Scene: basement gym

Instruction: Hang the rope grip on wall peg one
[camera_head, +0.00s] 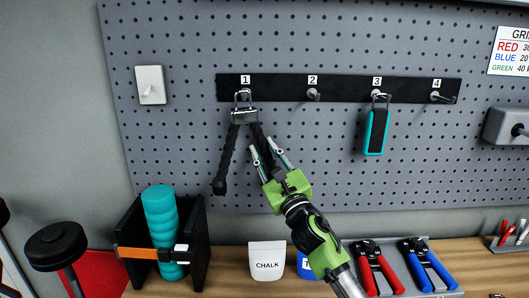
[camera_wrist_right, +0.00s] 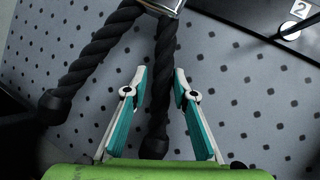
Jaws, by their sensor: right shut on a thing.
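The rope grip (camera_head: 229,155) is two black twisted strands with knobbed ends, joined by a metal collar with a ring on top. Its ring overlaps wall peg one (camera_head: 243,93) under label 1; I cannot tell from here whether the ring is around the peg or just in front of it. My right gripper (camera_head: 263,145) is shut on the right strand below the collar. In the right wrist view the rope grip (camera_wrist_right: 95,60) shows its strand between my right fingertips (camera_wrist_right: 160,78), its knob hanging below them. The left strand slants out freely. My left gripper is not in view.
Peg two (camera_head: 313,94) and peg four (camera_head: 440,97) are bare. A teal-and-black item (camera_head: 375,132) hangs on peg three.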

